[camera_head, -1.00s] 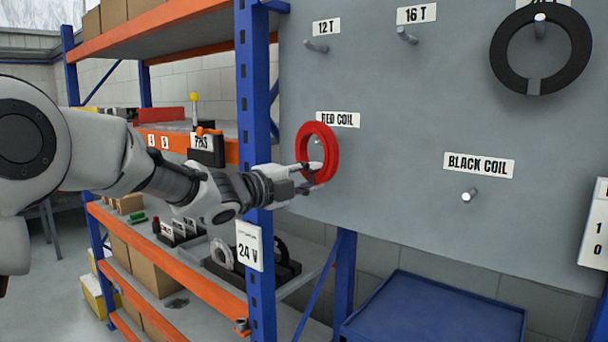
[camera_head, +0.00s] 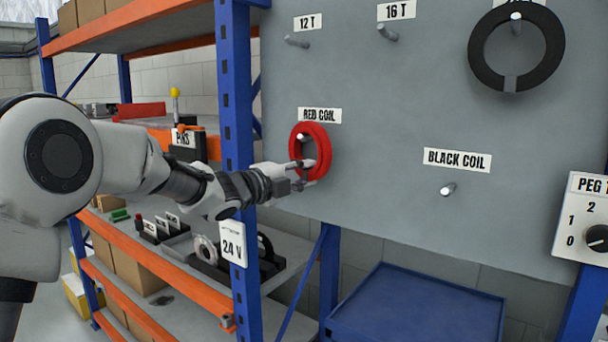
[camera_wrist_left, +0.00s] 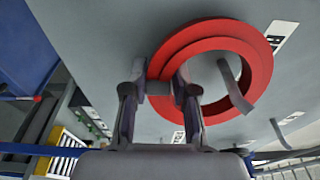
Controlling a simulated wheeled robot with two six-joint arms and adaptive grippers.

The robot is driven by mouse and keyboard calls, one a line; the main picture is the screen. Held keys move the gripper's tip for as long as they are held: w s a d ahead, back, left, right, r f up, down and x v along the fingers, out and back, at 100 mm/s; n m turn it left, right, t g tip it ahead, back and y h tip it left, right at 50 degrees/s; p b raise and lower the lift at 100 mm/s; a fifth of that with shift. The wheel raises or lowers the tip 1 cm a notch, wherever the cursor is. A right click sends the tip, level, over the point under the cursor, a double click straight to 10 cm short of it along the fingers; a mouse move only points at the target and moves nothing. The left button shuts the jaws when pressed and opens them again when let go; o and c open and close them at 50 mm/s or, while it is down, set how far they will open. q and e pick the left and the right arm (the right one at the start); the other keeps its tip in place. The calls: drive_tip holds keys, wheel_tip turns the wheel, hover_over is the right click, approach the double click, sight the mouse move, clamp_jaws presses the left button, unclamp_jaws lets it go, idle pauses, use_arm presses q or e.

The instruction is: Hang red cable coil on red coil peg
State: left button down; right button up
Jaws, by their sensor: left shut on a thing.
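The red cable coil (camera_head: 323,152) is upright at the grey board, just below the RED COIL label (camera_head: 319,115). My left gripper (camera_head: 303,173) is shut on its lower rim. The red coil peg (camera_head: 302,138) shows inside the coil's opening, near its upper left. In the left wrist view the fingers (camera_wrist_left: 160,88) pinch the rim of the coil (camera_wrist_left: 259,62), and the peg (camera_wrist_left: 233,84) passes through the opening. I cannot tell whether the coil's inner edge rests on the peg. My right gripper is not in view.
The board (camera_head: 385,95) also has an empty BLACK COIL peg (camera_head: 448,189), bare 12 T and 16 T pegs, and a black ring (camera_head: 553,50) hanging at upper right. A blue shelf post (camera_head: 232,110) stands close to my left forearm. A blue tray (camera_head: 420,310) sits below.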

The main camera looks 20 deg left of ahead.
use_arm(q)
drive_tip(key=c, duration=0.8)
unclamp_jaws()
drive_tip(key=shift+c, duration=0.2)
